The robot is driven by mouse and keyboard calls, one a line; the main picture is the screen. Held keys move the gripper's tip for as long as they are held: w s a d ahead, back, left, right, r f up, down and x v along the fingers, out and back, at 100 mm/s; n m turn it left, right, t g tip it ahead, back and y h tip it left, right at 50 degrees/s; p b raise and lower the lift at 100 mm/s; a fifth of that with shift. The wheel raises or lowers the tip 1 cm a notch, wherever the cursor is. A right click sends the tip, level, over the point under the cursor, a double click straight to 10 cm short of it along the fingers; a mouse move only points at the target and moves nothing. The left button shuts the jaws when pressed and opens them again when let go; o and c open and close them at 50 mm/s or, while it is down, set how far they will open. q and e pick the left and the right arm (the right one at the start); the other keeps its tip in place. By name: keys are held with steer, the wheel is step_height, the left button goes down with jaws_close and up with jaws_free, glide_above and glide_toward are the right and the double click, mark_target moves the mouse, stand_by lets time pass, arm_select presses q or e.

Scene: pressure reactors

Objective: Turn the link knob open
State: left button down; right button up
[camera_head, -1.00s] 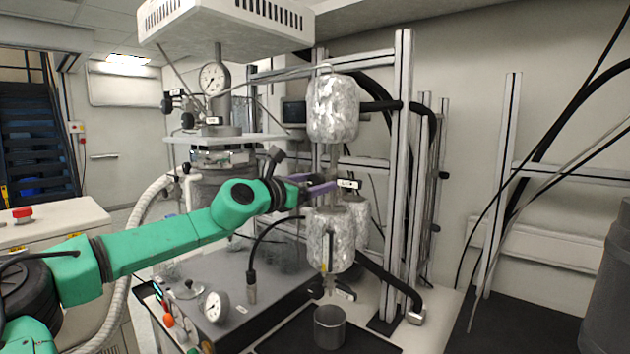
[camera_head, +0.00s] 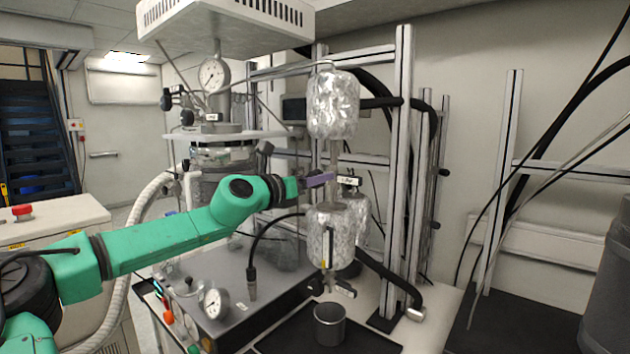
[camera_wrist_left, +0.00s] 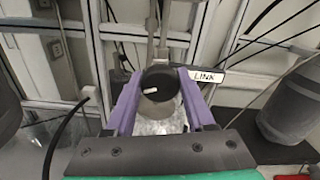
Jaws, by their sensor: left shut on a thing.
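The link knob (camera_wrist_left: 160,84) is a round black knob with a pale pointer mark, between my left gripper's two purple fingers in the left wrist view. A white LINK label (camera_wrist_left: 206,76) sits just right of it; the label also shows in the head view (camera_head: 349,181). My left gripper (camera_head: 332,178) is shut on the knob, between the upper foil-wrapped vessel (camera_head: 332,105) and the lower foil-wrapped vessel (camera_head: 330,238). In the head view the fingers hide the knob. My right gripper is not in view.
A metal frame post (camera_head: 402,180) stands close right of the vessels. A metal beaker (camera_head: 329,324) stands on a dark tray below them. A reactor with a pressure gauge (camera_head: 214,75) stands behind my left arm. A black hose (camera_head: 262,240) loops near the forearm.

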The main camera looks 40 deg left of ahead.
arm_select(q)
steer(key=n, duration=0.3)
steer(key=shift+f+n, duration=0.1)
steer(key=shift+n, duration=0.3)
steer(key=n, duration=0.3)
steer(key=shift+n, duration=0.3)
steer(key=n+p, duration=0.1)
steer(key=n, duration=0.5)
steer(key=shift+f, duration=0.1)
steer(key=shift+n, duration=0.3)
steer(key=shift+c, duration=1.3)
jaws_free()
steer(key=shift+a, duration=0.1)
steer(key=shift+s, duration=0.1)
